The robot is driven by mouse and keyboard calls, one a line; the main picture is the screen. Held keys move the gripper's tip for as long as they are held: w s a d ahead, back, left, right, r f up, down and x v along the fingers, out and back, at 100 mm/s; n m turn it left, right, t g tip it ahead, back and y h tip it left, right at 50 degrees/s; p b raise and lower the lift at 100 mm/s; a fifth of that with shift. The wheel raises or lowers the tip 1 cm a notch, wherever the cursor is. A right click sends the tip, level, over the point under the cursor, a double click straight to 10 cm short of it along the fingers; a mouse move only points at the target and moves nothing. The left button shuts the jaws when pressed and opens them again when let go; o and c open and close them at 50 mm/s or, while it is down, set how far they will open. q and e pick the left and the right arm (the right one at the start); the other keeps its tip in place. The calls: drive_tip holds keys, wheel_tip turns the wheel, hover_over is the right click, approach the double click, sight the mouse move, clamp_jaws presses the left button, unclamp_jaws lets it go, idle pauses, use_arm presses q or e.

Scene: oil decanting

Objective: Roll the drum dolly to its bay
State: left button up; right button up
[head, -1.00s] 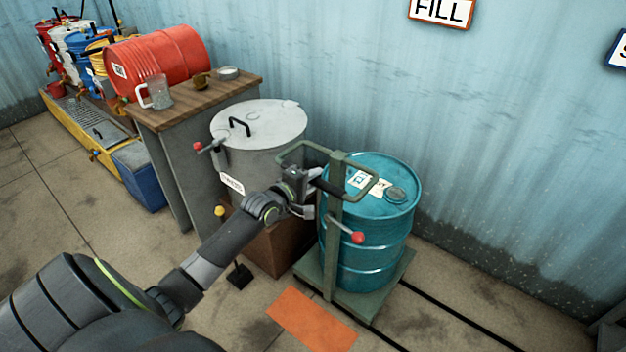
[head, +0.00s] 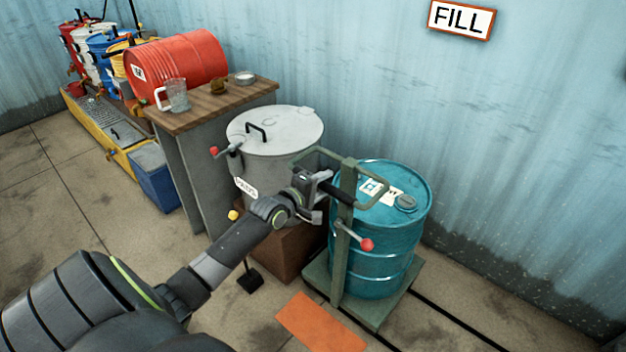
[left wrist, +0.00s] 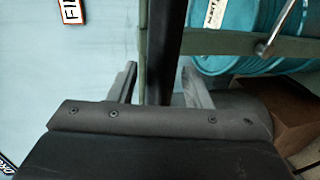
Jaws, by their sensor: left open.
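The green drum dolly (head: 345,255) stands on the floor and carries an upright teal drum (head: 385,250). Its upright frame has a dark handle grip (head: 337,191) and a lever with a red knob (head: 366,244). My left gripper (head: 320,190) is at the handle grip. In the left wrist view, the dark grip bar (left wrist: 161,50) passes between the two fingers of my left gripper (left wrist: 160,85), which are apart with gaps on both sides. The teal drum (left wrist: 240,40) shows beyond. My right gripper is not in view.
A grey lidded tank (head: 275,155) on a brown block stands left of the dolly. A wooden-topped bench (head: 205,112) is farther left. An orange floor mark (head: 320,322) lies in front of the dolly. Dark floor lines (head: 455,325) run right, where the floor is clear. A FILL sign (head: 461,19) hangs on the wall.

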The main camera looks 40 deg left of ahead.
use_arm(q)
drive_tip(key=p+v, duration=0.5)
drive_tip(key=v, duration=1.2)
drive_tip(key=shift+a, duration=0.2)
drive_tip(key=shift+s, duration=0.15)
drive_tip(key=s+a+f+m+g+y, duration=0.1)
drive_tip(key=s+a+f+m+g, duration=0.15)
drive_tip(key=f, duration=0.65)
drive_tip(key=s+a+f+m+g+y, duration=0.15)
drive_tip(key=s+f, duration=0.25)
drive_tip(key=f, duration=0.5)
drive_tip(key=s+a+f+m+g+y, duration=0.15)
drive_tip(key=s+f, duration=0.25)
drive_tip(key=f, duration=0.5)
drive_tip(key=s+d+f+m+g, duration=0.3)
drive_tip(key=s+d+f, duration=0.2)
drive_tip(key=s, duration=0.3)
drive_tip(key=s+d+f+m+g+h, duration=0.1)
drive_tip(key=s+d+f+m, duration=0.3)
drive_tip(key=s+f, duration=0.4)
drive_tip(key=s+d+f+m+g+h, duration=0.1)
drive_tip(key=s+d+f+m+g, duration=0.3)
drive_tip(key=s, duration=0.6)
wheel_tip(320, 180, down, 3)
drive_tip(key=d, duration=0.2)
drive_tip(key=shift+d+g, duration=0.35)
drive_tip(key=shift+f, duration=0.1)
